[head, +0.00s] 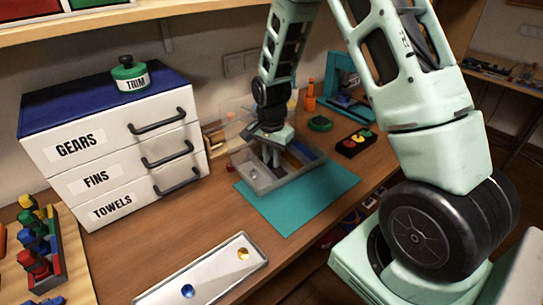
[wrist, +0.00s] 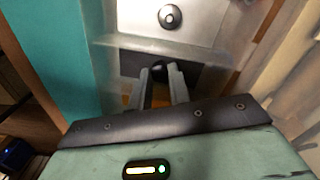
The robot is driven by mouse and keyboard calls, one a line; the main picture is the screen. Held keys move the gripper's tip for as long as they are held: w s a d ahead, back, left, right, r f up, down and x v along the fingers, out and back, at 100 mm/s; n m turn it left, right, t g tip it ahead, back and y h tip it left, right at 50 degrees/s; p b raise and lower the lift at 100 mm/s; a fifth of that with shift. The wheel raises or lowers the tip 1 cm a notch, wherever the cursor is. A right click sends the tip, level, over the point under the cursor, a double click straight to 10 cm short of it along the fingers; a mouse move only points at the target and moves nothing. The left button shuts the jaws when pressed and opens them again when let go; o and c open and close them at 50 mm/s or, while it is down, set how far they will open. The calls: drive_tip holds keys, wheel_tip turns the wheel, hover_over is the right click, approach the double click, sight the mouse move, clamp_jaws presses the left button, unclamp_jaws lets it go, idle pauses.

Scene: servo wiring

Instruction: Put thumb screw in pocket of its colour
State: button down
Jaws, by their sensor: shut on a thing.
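My gripper (head: 271,158) points down into a clear-walled grey tray (head: 262,185) on the teal mat (head: 300,200). In the wrist view its two fingers (wrist: 160,75) are shut on a small dark rounded piece (wrist: 159,69), perhaps a thumb screw. Its colour is hard to tell, and the head view hides it behind the fingers. A pale metal plate (head: 210,270) at the front of the bench bears a round blue piece (head: 187,291) and a yellow one (head: 243,253); whether these are screws or pockets is unclear.
A rack of coloured pieces (head: 41,245) is at far left. A black box with coloured buttons (head: 356,142) and a green round item (head: 320,124) lie right of the tray.

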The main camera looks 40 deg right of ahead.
drive_tip(key=c, duration=1.3)
unclamp_jaws()
wheel_tip(320, 180, up, 12)
drive_tip(key=s+a+r+n, duration=0.1)
drive_tip(key=s+a+n, duration=0.4)
drive_tip(key=a, duration=0.4)
drive_tip(key=s+a+r+n, duration=0.2)
drive_tip(key=s+a+n, duration=0.3)
drive_tip(key=a, duration=0.4)
drive_tip(key=s+a+n, duration=0.3)
drive_tip(key=s+n, duration=0.3)
drive_tip(key=s, duration=0.1)
drive_tip(key=s+a+n, duration=0.3)
drive_tip(key=s+n, duration=0.2)
drive_tip(key=s, duration=0.3)
drive_tip(key=shift+s+a+n+y+b, duration=0.2)
drive_tip(key=shift+n+y+b, duration=0.1)
drive_tip(key=shift+n+b, duration=0.1)
